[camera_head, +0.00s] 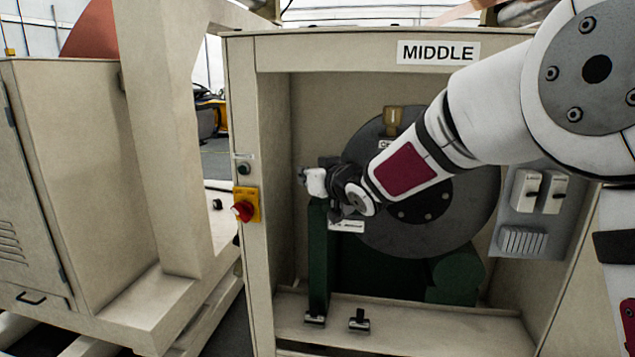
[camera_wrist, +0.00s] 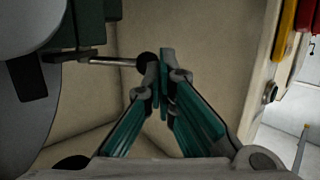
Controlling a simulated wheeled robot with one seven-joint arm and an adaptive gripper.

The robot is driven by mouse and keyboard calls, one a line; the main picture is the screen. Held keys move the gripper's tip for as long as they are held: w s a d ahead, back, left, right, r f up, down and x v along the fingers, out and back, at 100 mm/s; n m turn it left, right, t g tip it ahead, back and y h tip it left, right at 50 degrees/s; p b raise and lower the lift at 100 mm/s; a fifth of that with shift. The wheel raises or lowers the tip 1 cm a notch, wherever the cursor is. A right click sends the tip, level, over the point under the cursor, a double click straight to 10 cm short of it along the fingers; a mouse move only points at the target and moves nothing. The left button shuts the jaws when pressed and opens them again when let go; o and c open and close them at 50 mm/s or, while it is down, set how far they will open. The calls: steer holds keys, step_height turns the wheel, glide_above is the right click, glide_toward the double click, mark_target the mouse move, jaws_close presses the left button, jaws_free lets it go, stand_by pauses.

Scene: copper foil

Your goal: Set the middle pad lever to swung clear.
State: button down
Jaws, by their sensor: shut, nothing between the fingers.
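The middle pad lever shows in the wrist view as a thin metal rod (camera_wrist: 112,62) ending in a black ball knob (camera_wrist: 146,64). The rod comes out from beside a dark green block (camera_wrist: 95,25). My gripper (camera_wrist: 164,78) is shut and empty, its two tips pressed together just right of the knob. The knob looks partly behind the left finger; I cannot tell whether they touch. In the head view my gripper (camera_head: 305,177) is inside the MIDDLE cabinet at the top of a green upright (camera_head: 318,262). The lever cannot be made out there.
The large grey disc (camera_head: 460,215) fills the cabinet behind my arm. The cabinet's left post (camera_head: 251,275) carries a red button (camera_head: 242,210) on a yellow plate. A switch panel (camera_head: 533,212) is at the right. A small black pedal-like part (camera_head: 359,320) stands on the cabinet floor.

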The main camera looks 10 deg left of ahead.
steer(key=shift+r+p+x, duration=0.2)
steer(key=shift+x, duration=0.95)
steer(key=shift+r+p+x, duration=0.15)
steer(key=shift+r+x, duration=0.05)
steer(key=shift+x, duration=0.95)
steer(key=shift+a, duration=0.25)
